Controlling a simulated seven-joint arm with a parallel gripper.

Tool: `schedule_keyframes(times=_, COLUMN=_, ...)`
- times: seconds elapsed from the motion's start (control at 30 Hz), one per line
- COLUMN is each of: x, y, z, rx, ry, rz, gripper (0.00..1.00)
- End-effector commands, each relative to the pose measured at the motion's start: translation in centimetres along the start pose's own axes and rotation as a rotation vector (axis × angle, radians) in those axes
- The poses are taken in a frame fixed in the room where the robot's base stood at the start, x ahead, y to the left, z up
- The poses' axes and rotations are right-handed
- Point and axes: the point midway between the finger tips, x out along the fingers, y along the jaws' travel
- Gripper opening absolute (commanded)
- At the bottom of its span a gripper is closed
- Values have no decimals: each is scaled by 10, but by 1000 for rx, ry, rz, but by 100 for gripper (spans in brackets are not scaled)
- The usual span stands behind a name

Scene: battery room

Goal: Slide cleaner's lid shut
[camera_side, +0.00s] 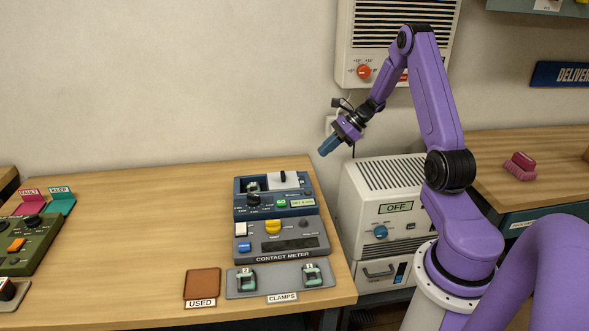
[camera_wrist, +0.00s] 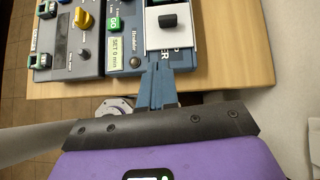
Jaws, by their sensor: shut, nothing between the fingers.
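The cleaner (camera_side: 241,209) is a blue box at the back right of the table, behind the contact meter. Its white lid (camera_side: 291,184) with a black knob sits at the right of its top, leaving an opening at the left where a greenish clamp (camera_side: 252,187) shows. In the wrist view the white lid (camera_wrist: 170,38) and knob are at the top, with the dark opening cut by the frame edge. My gripper (camera_side: 325,149) is shut and empty, in the air right of and above the cleaner; its blue fingers (camera_wrist: 157,78) appear just below the lid in the wrist view.
The grey contact meter (camera_side: 310,228) stands in front of the cleaner. Two clamps lie on the clamps tray (camera_side: 277,292), beside the brown used mat (camera_side: 202,284). A white cabinet (camera_side: 378,176) stands right of the table. The table's middle (camera_side: 140,230) is clear.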

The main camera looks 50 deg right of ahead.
Motion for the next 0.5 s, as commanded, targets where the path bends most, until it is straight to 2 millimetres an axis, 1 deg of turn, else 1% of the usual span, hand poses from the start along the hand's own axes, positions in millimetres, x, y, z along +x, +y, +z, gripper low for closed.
schedule_keyframes(times=0.03, x=-4, y=-5, z=-8, rx=35, ry=-7, rz=-20, gripper=0)
schedule_keyframes(times=0.1, x=-6, y=-9, z=-13, rx=61, ry=-13, rz=-37, gripper=0)
schedule_keyframes(times=0.17, x=-6, y=-10, z=-15, rx=71, ry=-16, rz=-43, gripper=0)
schedule_keyframes(times=0.23, x=-1, y=-11, z=-15, rx=73, ry=-17, rz=-44, gripper=0)
schedule_keyframes(times=0.37, x=16, y=-11, z=-14, rx=72, ry=-15, rz=-40, gripper=0)
schedule_keyframes(times=0.5, x=42, y=-11, z=-14, rx=71, ry=-15, rz=-39, gripper=0)
